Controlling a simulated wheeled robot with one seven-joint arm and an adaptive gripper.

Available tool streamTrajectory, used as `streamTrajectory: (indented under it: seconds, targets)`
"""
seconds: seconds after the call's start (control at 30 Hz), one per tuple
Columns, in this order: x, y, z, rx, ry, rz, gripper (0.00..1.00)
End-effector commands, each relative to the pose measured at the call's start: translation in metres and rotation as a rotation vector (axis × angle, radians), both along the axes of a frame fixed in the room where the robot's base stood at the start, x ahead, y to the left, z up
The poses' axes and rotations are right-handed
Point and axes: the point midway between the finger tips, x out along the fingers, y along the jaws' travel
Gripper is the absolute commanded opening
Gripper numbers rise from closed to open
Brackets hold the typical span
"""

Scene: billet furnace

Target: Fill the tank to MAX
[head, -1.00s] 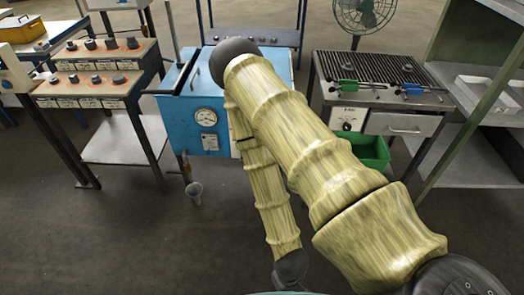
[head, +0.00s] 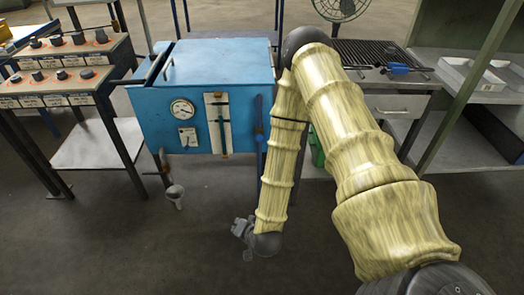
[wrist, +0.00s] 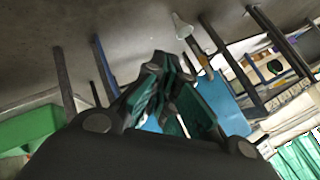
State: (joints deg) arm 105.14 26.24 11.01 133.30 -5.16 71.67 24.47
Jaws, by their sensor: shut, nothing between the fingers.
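A blue tank (head: 225,70) with a closed-looking lid stands at the centre-left of the head view. Its front carries a round gauge (head: 182,110) and a pale level-gauge plate (head: 218,123) with a thin tube; its marks are too small to read.
A control bench with knobs (head: 60,70) stands left, with a shelf (head: 100,145) below. A grill-topped bench (head: 375,60) stands right behind my arm, and a green rack (head: 470,90) stands at far right. A green bin (wrist: 30,130) shows in the wrist view. The front floor is clear.

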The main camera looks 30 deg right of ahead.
Motion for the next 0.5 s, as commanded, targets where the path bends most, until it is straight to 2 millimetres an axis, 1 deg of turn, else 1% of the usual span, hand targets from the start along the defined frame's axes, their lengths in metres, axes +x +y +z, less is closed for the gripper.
streamTrajectory:
  seconds: [0.03,0.1,0.17,0.2,0.27,0.33,0.4,0.5]
  targets:
    - [0.019,-0.012,-0.009,0.032,-0.063,-0.067,0.0]
    - [0.044,-0.028,-0.004,0.078,-0.155,-0.158,0.0]
    - [0.063,-0.043,0.002,0.121,-0.234,-0.235,0.0]
    - [0.075,-0.054,0.006,0.147,-0.287,-0.286,0.0]
    - [0.092,-0.072,0.013,0.188,-0.37,-0.361,0.0]
    - [0.108,-0.096,0.022,0.236,-0.467,-0.447,0.0]
    - [0.121,-0.119,0.031,0.282,-0.56,-0.528,0.0]
    - [0.133,-0.151,0.044,0.339,-0.685,-0.627,0.0]
